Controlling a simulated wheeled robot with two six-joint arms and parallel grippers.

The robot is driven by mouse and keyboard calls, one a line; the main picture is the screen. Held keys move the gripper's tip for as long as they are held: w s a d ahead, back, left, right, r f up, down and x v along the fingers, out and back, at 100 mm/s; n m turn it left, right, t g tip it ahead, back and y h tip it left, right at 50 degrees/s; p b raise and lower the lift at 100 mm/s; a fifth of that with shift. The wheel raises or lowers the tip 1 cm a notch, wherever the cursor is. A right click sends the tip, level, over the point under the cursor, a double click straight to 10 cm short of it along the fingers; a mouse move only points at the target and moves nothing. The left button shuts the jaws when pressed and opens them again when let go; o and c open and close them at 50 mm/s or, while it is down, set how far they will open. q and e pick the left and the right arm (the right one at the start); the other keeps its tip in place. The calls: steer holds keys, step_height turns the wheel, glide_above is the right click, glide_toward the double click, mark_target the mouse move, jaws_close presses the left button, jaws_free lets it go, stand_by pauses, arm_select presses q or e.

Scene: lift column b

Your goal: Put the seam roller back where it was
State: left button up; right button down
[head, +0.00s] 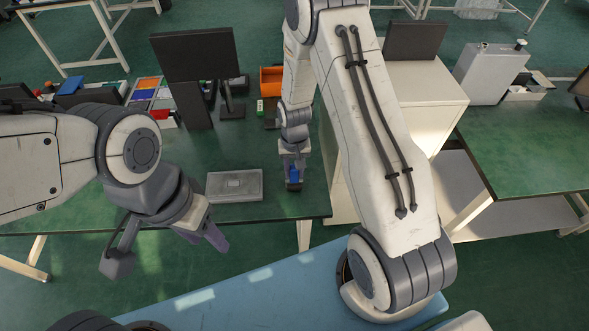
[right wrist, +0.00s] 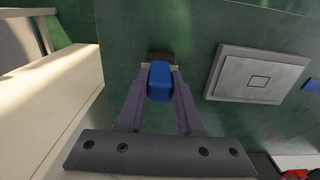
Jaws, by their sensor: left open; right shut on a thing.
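The seam roller (head: 294,174) has a blue handle and a dark end. My right gripper (head: 292,168) is shut on its blue handle, near the front edge of the green table (head: 150,212). In the right wrist view the blue handle (right wrist: 160,82) sits between the two purple fingers, with the dark end beyond the fingertips. I cannot tell whether the dark end touches the table. My left gripper (head: 207,236) is open and empty, in front of the table edge.
A grey plate (head: 234,186) with a raised square lies left of the roller. Behind stand a monitor (head: 195,55), an orange bin (head: 271,80) and trays of coloured parts (head: 147,88). A white cabinet (head: 425,90) stands close on the right. Table around the roller is bare.

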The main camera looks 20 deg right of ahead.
steer(key=shift+f, duration=0.15)
steer(key=c, duration=0.6)
jaws_free()
steer(key=shift+o, duration=0.2)
steer(key=shift+r, duration=0.2)
step_height(320, 180, up, 12)
steer(key=b, duration=0.2)
steer(key=s+a+r+n, duration=0.5)
steer(key=s+a+r, duration=0.2)
steer(key=s+a, duration=0.3)
steer(key=s+a+r+n, duration=0.2)
steer(key=s, duration=0.4)
steer(key=s+a+r+n+y, duration=0.1)
steer(key=s+a+n, duration=0.1)
steer(key=s, duration=0.5)
steer(key=shift+s+r+n, duration=0.3)
steer(key=shift+r+n, duration=0.1)
steer(key=shift+n, duration=0.4)
